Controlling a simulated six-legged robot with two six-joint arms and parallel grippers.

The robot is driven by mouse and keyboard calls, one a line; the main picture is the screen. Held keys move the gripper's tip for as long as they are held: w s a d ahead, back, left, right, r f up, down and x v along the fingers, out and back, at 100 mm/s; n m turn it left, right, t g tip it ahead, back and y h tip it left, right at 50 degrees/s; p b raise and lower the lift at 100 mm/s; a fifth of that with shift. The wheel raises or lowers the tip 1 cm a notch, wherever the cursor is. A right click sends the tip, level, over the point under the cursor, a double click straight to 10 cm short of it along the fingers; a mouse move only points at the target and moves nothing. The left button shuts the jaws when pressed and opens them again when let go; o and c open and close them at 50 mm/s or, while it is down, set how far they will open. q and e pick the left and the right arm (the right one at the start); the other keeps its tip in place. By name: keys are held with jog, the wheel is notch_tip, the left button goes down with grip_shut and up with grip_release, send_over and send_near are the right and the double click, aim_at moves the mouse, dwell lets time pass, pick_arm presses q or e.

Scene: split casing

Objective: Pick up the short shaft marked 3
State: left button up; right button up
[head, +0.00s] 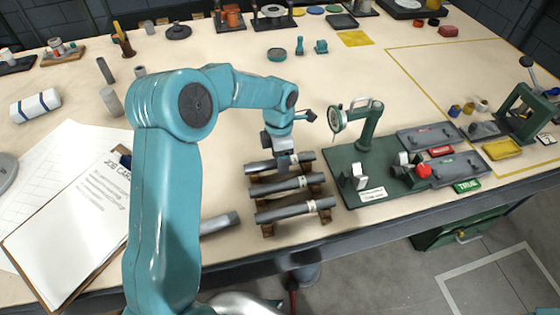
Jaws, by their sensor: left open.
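Three grey shafts with pale labels lie across a wooden rack: a back shaft (260,168), a middle shaft (270,190) and a front shaft (275,214). The marks on the labels are too small to read, so I cannot tell which shaft is marked 3. My left gripper (284,162) points down at the back shaft and hides part of its middle. Its jaws are open; whether they touch or straddle the shaft I cannot tell. My right gripper is not in view.
A green fixture plate (345,160) with a dial stand (368,125) is right of the rack. Grey trays (455,168) sit farther right. A loose grey bar (220,222) lies left of the rack, partly behind my arm. A job-card clipboard (75,235) lies at left.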

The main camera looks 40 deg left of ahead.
pick_arm(q)
jog(key=shift+s+d+r, duration=0.1)
jog(key=shift+s+r, duration=0.05)
jog(key=shift+c, duration=0.2)
grip_shut()
dwell(1.0)
